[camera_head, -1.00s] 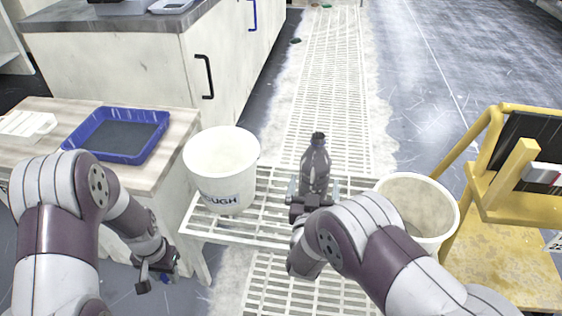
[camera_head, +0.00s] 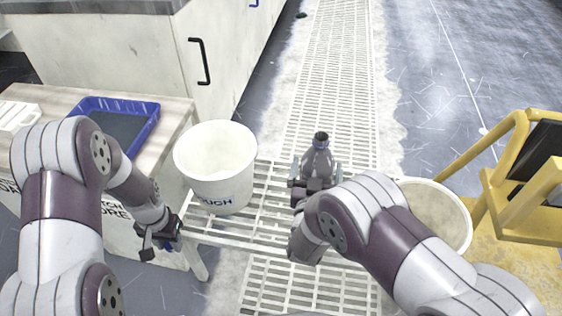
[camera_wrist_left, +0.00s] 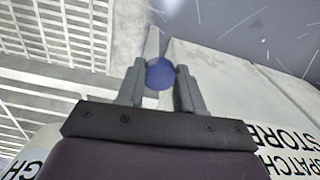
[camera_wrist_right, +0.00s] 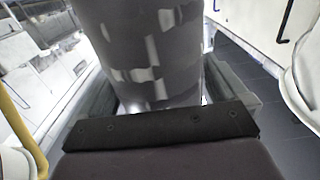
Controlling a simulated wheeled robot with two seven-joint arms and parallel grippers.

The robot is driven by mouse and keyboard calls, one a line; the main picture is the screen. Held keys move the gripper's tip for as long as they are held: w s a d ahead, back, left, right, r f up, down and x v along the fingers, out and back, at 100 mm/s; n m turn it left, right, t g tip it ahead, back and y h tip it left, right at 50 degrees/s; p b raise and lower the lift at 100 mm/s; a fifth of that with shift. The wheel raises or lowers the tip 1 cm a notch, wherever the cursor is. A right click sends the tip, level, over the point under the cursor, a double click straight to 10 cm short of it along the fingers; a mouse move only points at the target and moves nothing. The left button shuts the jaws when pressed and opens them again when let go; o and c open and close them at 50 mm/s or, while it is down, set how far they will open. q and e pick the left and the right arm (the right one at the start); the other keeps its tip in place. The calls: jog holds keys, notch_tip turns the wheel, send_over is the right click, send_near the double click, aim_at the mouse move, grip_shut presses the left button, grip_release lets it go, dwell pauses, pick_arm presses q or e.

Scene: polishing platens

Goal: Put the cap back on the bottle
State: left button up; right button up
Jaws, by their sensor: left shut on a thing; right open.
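The grey, see-through bottle (camera_head: 318,160) with a dark neck stands upright, apparently on the white slatted stand. My right gripper (camera_head: 314,186) is open with a finger on either side of the bottle; its own arm hides the bottle's lower part. In the right wrist view the bottle (camera_wrist_right: 145,50) fills the space between the fingers. The round blue cap (camera_wrist_left: 160,73) is held between the fingertips of my left gripper (camera_wrist_left: 158,88). In the head view my left gripper (camera_head: 163,238) is off the stand's left edge, lower than the bottle's mouth and well apart from it.
A white bucket (camera_head: 215,160) stands on the slatted stand (camera_head: 260,215), between my left gripper and the bottle. Another white bucket (camera_head: 440,215) is at right, partly behind my right arm. A blue tray (camera_head: 130,120) lies on the wooden-topped table at left. A yellow frame (camera_head: 500,185) stands far right.

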aim_at(320, 146)
pick_arm(q)
jog(key=shift+s+r, duration=0.1)
jog(key=shift+s, duration=0.05)
pick_arm(e)
jog(key=shift+s+r, duration=0.1)
jog(key=shift+s, duration=0.05)
jog(key=c, duration=0.8)
jog(key=shift+c, duration=0.2)
pick_arm(q)
notch_tip(320, 146, up, 6)
jog(key=p, duration=0.6)
pick_arm(e)
notch_tip(320, 146, up, 9)
jog(key=shift+f, duration=0.1)
pick_arm(q)
jog(key=shift+r+p, duration=0.25)
jog(key=shift+p, duration=0.05)
pick_arm(e)
jog(key=shift+r, duration=0.55)
jog(key=shift+o, duration=0.2)
jog(key=c, duration=0.5)
jog(key=shift+a, duration=0.1)
